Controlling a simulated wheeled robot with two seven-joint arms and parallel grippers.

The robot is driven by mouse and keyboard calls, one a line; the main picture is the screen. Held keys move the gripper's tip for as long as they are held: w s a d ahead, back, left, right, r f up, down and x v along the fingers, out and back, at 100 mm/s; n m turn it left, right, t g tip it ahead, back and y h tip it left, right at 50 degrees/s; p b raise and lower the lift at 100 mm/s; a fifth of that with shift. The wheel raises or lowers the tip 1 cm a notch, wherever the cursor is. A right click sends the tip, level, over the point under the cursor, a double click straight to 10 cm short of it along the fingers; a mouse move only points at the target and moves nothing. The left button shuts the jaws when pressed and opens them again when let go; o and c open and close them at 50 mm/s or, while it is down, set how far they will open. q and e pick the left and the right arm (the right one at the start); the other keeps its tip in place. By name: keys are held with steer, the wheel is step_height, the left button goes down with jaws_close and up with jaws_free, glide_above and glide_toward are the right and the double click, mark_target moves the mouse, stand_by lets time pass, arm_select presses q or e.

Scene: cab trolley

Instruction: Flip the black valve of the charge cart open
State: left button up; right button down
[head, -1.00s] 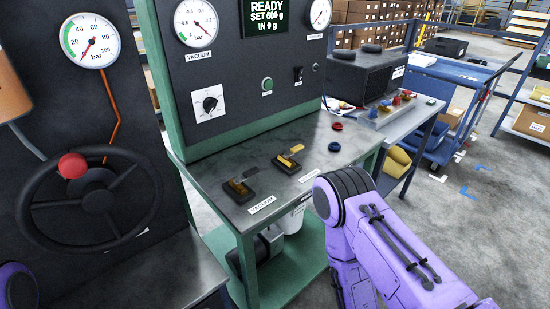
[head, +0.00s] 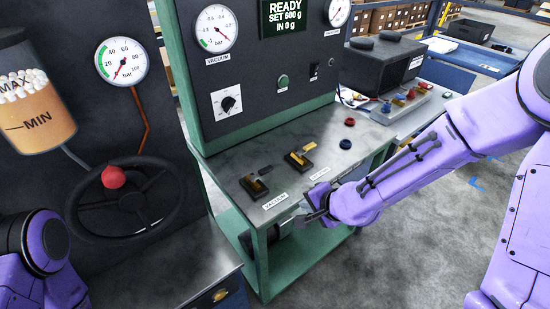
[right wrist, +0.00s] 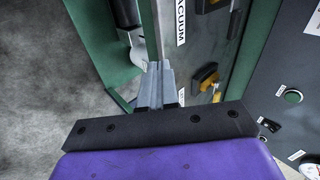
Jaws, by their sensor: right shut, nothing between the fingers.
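The charge cart's black-handled valve (head: 254,185) sits on the metal top behind the VACUUM label, its dark lever lying low over a brass-coloured part. A second valve (head: 300,158) with a yellow lever stands just right of it. My right gripper (head: 308,214) is shut and empty at the cart's front edge, in front of and below the valves, apart from both. In the right wrist view its closed fingers (right wrist: 155,85) point toward the cart's edge, with the yellow-lever valve (right wrist: 208,78) to their right. My left arm shows at lower left; its gripper is out of view.
A black handwheel with a red knob (head: 113,177) stands left of the cart. The instrument panel (head: 265,70) rises behind the valves. Red and blue caps (head: 345,144) lie right of them. Open floor lies in front.

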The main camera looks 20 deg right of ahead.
mark_target(261, 173)
arm_select(q)
steer(key=shift+r, duration=0.75)
arm_select(e)
step_height(261, 173, up, 8)
steer(key=w+a+y, duration=0.1)
steer(key=shift+w+f+m+t, duration=0.15)
steer(key=shift+w+m+t, duration=0.15)
steer(key=shift+w, duration=0.1)
steer(key=shift+a, duration=0.1)
steer(key=x, duration=0.9)
steer(key=shift+p, duration=0.3)
steer(key=w, duration=0.1)
steer(key=w+a+p, duration=0.1)
steer(key=w, duration=0.1)
steer(key=shift+w+a+f, duration=0.15)
steer(key=shift+w+f, duration=0.05)
steer(key=shift+w, duration=0.1)
steer(key=shift+w+a+f, duration=0.1)
steer(key=shift+w+a, duration=0.1)
steer(key=shift+w, duration=0.2)
arm_select(q)
steer(key=shift+r, duration=0.75)
steer(key=shift+w, duration=0.1)
arm_select(e)
steer(key=shift+w, duration=0.1)
